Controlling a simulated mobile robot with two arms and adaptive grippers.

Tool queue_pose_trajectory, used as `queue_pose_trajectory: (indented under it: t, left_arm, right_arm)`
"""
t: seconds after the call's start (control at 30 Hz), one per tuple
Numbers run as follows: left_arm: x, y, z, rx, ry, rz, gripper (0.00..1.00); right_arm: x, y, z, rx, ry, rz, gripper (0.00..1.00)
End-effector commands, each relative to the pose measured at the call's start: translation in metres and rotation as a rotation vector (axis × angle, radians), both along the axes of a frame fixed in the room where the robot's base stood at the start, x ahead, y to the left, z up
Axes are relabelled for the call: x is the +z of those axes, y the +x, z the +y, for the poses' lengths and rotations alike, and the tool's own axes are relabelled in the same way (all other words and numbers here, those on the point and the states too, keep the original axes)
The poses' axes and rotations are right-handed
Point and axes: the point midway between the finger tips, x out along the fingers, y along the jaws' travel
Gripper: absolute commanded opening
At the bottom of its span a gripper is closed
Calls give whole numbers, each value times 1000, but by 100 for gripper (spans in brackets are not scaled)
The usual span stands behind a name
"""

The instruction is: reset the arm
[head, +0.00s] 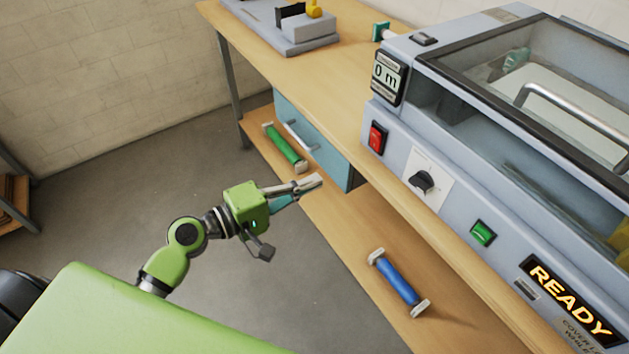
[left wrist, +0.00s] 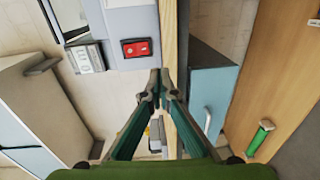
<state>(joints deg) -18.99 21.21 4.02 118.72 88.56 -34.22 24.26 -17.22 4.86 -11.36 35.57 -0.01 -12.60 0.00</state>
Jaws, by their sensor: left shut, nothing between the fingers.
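My left arm reaches in from the lower left in the head view. Its green left gripper (head: 312,183) is shut and empty. It hangs in the air in front of the table, near the blue drawer unit (head: 350,178). In the left wrist view the fingertips of the left gripper (left wrist: 160,80) meet, with nothing between them. The table edge and the red switch (left wrist: 137,48) of the laminator show beyond them. My right gripper is not in view.
The roll laminator (head: 480,190) stands on the wooden table with a lit READY sign (head: 570,300). A green roll (head: 285,147) and a blue roll (head: 398,282) lie on the lower shelf. A grey device (head: 285,25) sits at the table's far end. The floor (head: 170,165) left of the table is clear.

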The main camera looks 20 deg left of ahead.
Motion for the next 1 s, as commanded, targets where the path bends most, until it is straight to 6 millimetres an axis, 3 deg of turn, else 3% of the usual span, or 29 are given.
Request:
queue_pose_trajectory:
  t: [0.37, 0.47, 0.53, 0.67, 0.77, 0.87, 1.0]
  left_arm:
    - [0, 0, 0, 1, 1, 1, 0]
    - [-12, 3, 3, 13, 17, 13, 0]
    - [-35, 6, 10, 35, 55, 37, 0]
    - [-113, 9, 29, 92, 193, 118, 0]
    - [-188, -1, 46, 121, 341, 197, 0]
    - [-261, -22, 61, 121, 496, 273, 0]
    - [-356, -71, 75, 66, 722, 375, 0]
  right_arm:
    - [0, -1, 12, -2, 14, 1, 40]
    - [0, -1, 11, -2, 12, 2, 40]
    - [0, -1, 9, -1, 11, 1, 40]
    - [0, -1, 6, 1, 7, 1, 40]
    - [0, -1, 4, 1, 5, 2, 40]
    - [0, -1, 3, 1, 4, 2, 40]
    - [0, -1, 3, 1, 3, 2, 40]
